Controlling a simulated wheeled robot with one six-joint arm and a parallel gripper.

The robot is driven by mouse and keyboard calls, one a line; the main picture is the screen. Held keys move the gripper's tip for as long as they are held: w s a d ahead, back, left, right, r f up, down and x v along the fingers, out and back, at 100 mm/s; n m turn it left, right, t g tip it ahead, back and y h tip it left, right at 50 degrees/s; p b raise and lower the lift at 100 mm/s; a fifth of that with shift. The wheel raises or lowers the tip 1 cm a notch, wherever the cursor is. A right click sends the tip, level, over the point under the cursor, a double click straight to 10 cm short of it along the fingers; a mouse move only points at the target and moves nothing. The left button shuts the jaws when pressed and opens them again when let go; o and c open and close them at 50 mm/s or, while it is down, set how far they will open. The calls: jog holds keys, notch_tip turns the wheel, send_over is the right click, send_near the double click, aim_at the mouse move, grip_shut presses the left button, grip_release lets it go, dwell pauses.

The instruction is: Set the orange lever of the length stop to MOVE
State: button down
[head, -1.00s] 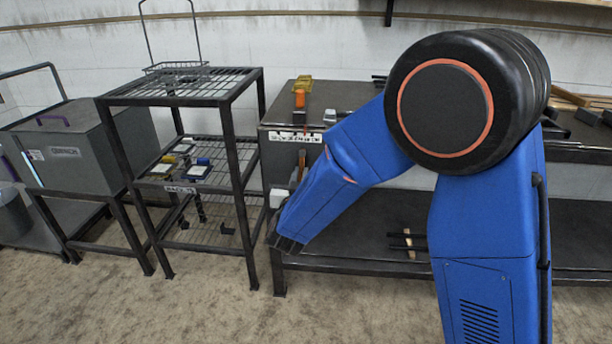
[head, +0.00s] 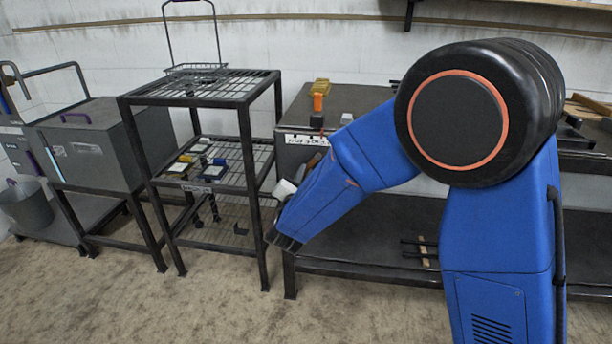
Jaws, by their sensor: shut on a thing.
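The orange lever (head: 317,102) stands at the back left of the dark bench top. It is upright in front of a yellow piece (head: 320,86) and above a small dark block (head: 316,121). Which mark the lever points to is too small to tell. My blue arm reaches down and left across the front of the bench. My gripper is not clearly visible; the arm seems to hide it. A tilted white block (head: 285,188) and a brownish piece (head: 312,163) show beside the arm; I cannot tell what they belong to or whether they are held.
The dark bench (head: 365,101) bears a label (head: 305,140) on its front. Left of it stands an open wire rack (head: 215,87) with small yellow, white and blue items on its middle shelf. A grey box (head: 85,145) stands farther left. The floor in front is clear.

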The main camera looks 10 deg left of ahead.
dwell(0.3)
jog(key=c, duration=1.8)
grip_release()
jog(key=shift+o, duration=0.2)
jog(key=s, duration=1.7)
jog(key=shift+s+a, duration=0.2)
jog(key=shift+a, duration=0.1)
jog(key=shift+w+r, duration=0.1)
